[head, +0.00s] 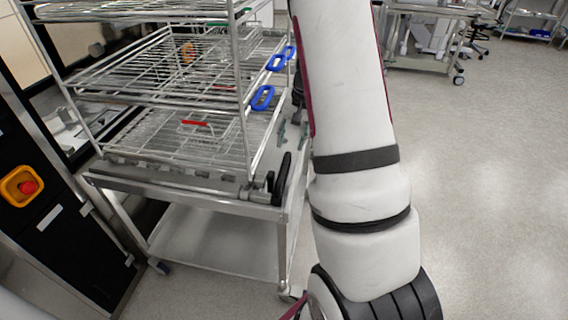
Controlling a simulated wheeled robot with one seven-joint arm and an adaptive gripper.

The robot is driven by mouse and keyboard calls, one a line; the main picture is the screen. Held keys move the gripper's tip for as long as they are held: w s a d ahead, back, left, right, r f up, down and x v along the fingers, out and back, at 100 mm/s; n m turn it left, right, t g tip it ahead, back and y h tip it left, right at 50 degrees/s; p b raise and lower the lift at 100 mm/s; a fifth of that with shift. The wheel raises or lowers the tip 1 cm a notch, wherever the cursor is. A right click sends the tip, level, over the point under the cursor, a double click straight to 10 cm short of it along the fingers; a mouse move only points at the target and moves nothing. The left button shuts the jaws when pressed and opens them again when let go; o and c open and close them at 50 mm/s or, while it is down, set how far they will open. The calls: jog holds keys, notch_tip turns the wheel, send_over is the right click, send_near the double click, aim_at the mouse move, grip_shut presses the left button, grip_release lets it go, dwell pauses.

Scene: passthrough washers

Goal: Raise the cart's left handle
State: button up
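The cart (215,262) is a steel trolley with a lower shelf, standing left of my arm. A black handle (281,180) stands up at its near right corner, at a steep tilt, joined to a metal bar and a dark clamp-like fitting. A second dark upright part (298,92) shows farther back along the cart's right side, partly hidden by my arm; I cannot tell if it is the other handle. Nothing touches the near handle. My gripper is not in view; only white links of my arm show.
A wire rack (165,80) with several tiers, baskets and blue clips (262,98) stands on the cart. A black machine panel with a red emergency button (27,187) is at left. Another wheeled table (425,60) stands at the back. The floor (490,190) at right is clear.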

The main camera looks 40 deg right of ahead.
aim_at(284, 165)
jog(key=f, duration=0.3)
jog(key=w+f, duration=0.1)
jog(key=f, duration=0.2)
jog(key=a+f, duration=0.1)
jog(key=f, duration=0.2)
jog(key=shift+w+a+f, duration=0.1)
jog(key=shift+w+f, duration=0.2)
jog(key=shift+f, duration=0.1)
grip_shut()
